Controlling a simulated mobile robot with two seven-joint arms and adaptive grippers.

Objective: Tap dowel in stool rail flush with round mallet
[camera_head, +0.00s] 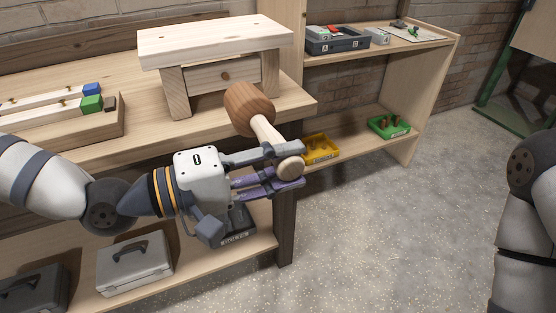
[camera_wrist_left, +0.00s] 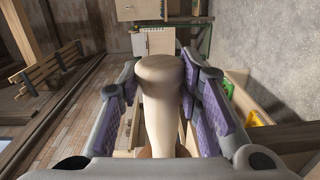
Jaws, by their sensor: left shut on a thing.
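The wooden stool (camera_head: 215,35) stands upright on the workbench, its pale top above two legs. A brown dowel end (camera_head: 226,76) shows round on the face of the stool's rail (camera_head: 205,79); how far it sticks out is hard to tell. My left gripper (camera_head: 290,166) is shut on the pale handle of the round mallet (camera_head: 250,108), in front of and below the stool. The brown mallet head points up and left, close to the stool's right leg, apparently apart from it. The handle (camera_wrist_left: 161,95) fills the middle of the left wrist view. My right gripper is out of view.
A wooden block rack (camera_head: 60,115) with blue and green pieces is on the bench at left. A grey toolbox (camera_head: 135,264) stands on the lower shelf. Yellow (camera_head: 322,149) and green (camera_head: 388,127) bins sit on the right-hand shelf. The floor at right is open.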

